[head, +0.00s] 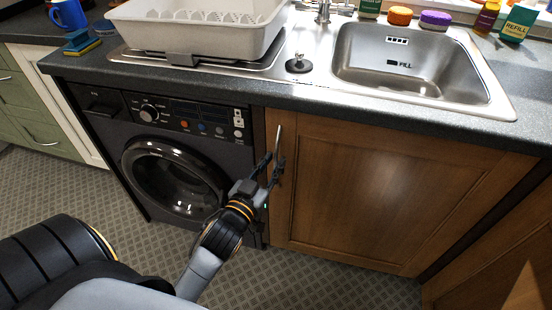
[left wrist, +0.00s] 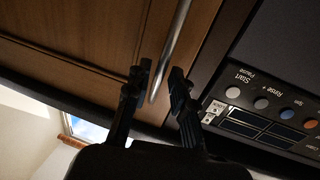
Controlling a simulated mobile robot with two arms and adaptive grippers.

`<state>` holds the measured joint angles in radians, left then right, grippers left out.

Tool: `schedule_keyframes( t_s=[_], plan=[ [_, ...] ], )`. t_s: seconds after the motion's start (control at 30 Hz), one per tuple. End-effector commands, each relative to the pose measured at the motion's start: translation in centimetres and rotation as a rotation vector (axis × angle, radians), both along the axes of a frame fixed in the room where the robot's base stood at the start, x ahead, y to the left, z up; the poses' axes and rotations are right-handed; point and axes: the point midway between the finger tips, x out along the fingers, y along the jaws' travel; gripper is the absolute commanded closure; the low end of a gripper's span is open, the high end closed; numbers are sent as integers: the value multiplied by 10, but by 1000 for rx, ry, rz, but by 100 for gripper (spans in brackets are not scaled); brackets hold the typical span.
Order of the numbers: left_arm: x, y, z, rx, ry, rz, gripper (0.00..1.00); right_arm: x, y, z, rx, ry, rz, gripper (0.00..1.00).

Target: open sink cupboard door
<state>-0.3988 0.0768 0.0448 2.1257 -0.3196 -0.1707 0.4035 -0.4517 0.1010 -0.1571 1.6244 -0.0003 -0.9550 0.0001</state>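The sink cupboard door (head: 365,195) is brown wood and looks shut, under the sink and right of the washing machine. Its slim vertical metal handle (head: 278,140) is near the door's left edge. My left gripper (head: 272,166) is at the lower part of the handle in the head view. In the left wrist view the door (left wrist: 70,45) fills the upper left, and the handle (left wrist: 172,50) runs down to between the two fingertips of my left gripper (left wrist: 160,75). The fingers are apart, with visible gaps beside the handle. My right gripper is not in view.
A black washing machine (head: 180,160) stands directly left of the door; its control panel (left wrist: 265,110) shows close beside the gripper. The worktop (head: 240,90) overhangs above, bearing a dish rack (head: 190,40) and the sink (head: 410,65). The patterned floor (head: 330,285) before the door is clear.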

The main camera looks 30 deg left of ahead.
Motion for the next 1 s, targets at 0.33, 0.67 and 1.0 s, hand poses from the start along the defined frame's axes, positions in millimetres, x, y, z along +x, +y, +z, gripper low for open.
schedule_keyframes(
  t_s=[0.33,0.67,1.0],
  plan=[
    [22,2,-1,0,1,0,76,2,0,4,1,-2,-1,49],
    [22,2,0,0,1,0,100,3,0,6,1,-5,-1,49],
    [22,1,0,-1,1,0,100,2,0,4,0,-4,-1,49]
  ],
)
